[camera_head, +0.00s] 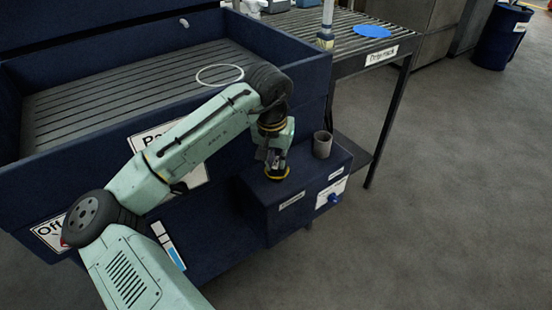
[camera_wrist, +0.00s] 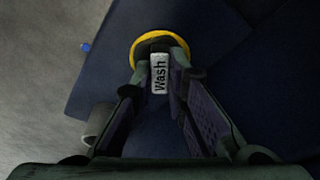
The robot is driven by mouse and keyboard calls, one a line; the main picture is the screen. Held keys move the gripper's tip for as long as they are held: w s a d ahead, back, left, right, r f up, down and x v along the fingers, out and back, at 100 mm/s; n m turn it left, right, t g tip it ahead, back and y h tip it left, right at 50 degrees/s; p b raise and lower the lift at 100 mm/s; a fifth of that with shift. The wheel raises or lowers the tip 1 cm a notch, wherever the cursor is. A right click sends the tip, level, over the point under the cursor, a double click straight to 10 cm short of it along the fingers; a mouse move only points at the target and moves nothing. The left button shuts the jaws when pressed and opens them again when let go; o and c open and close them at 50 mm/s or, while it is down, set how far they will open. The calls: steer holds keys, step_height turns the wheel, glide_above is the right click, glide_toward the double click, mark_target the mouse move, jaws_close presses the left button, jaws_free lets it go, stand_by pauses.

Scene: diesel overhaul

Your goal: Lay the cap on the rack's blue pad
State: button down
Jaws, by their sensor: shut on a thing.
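My gripper (camera_head: 277,160) is at the top of a dark blue box on the front of the washer, pointing down. It is shut on the handle of the cap, which bears a "Wash" label (camera_wrist: 159,73). The cap's yellow rim (camera_wrist: 138,46) shows beyond the fingers (camera_wrist: 160,85) in the wrist view, and low under the gripper (camera_head: 277,175) in the head view. I cannot tell whether the cap touches the box top.
A grey cup (camera_head: 322,144) stands on the box right of my gripper. A blue knob (camera_head: 333,198) sticks out of the box's front. The washer basin's wall (camera_head: 300,75) rises between box and grate. A post (camera_head: 326,35) stands at the rack's left. Open floor lies right.

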mark_target(276, 164)
steer(key=shift+r, duration=0.15)
steer(key=shift+r+p, duration=2.45)
steer(key=shift+p, duration=0.2)
steer(key=shift+f, duration=0.1)
